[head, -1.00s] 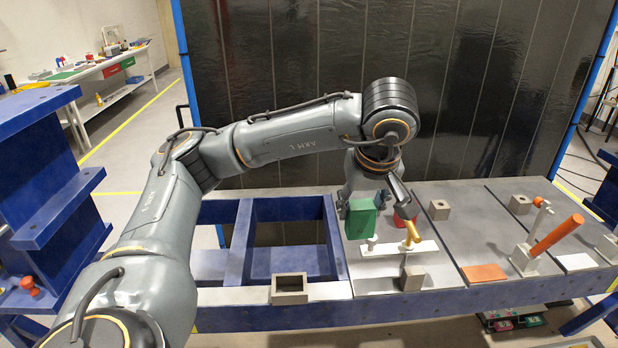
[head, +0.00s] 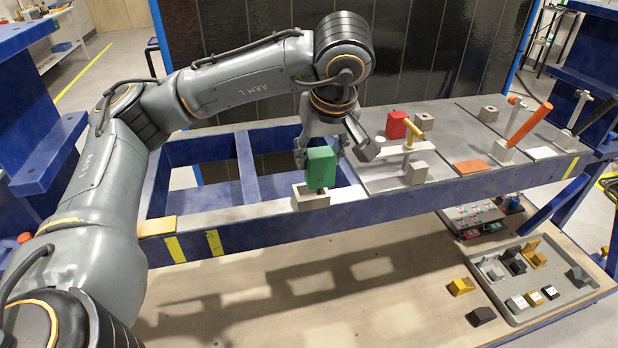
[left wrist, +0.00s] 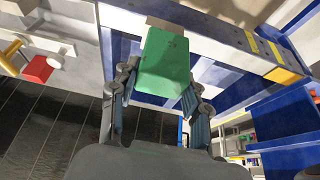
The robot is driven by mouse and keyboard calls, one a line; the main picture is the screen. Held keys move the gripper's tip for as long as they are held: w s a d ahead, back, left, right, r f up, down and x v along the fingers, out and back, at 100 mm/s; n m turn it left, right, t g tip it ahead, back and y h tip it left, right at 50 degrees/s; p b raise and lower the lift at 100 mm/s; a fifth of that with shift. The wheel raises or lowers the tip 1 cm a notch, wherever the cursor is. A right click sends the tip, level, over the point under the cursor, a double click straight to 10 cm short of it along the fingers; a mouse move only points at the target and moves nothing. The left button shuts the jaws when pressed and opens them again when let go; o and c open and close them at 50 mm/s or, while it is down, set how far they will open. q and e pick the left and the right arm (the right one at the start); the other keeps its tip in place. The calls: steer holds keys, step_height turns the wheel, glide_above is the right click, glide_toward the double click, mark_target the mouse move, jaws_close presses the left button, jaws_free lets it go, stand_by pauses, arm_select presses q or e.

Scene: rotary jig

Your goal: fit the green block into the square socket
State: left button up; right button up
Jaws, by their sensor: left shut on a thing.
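The green block (head: 321,166) is upright between the fingers of my left gripper (head: 322,157), which is shut on it. Below it is the square socket (head: 311,199), a grey-beige open box at the front edge of the blue bench frame. The block's lower end is over the socket's opening; I cannot tell whether it has entered. In the left wrist view the green block (left wrist: 164,68) hides most of the socket, and only a strip of the socket's rim (left wrist: 166,25) shows beyond it. My right gripper is out of view.
A red block (head: 397,124) and a white fixture with a yellow handle (head: 412,137) stand to the right. An orange lever (head: 528,122) stands farther right. A lower shelf (head: 380,290) carries a grey tray (head: 572,297) of small parts.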

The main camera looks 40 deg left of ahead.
arm_select(q)
steer(key=p+x, duration=0.1)
steer(key=x, duration=0.2)
steer(key=a+p+x, duration=0.1)
steer(key=x, duration=0.3)
steer(key=w+p+x, duration=0.1)
steer(key=x, duration=0.2)
steer(key=shift+w+a+r, duration=0.1)
steer(key=shift+a+r, duration=0.05)
steer(key=shift+a, duration=0.1)
steer(key=shift+f+b, duration=0.3)
steer(key=shift+f, duration=0.1)
jaws_close()
steer(key=o, duration=1.4)
jaws_free()
steer(key=shift+o, duration=0.2)
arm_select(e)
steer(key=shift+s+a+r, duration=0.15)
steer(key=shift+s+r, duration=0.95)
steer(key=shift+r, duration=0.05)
arm_select(q)
steer(key=shift+r, duration=0.1)
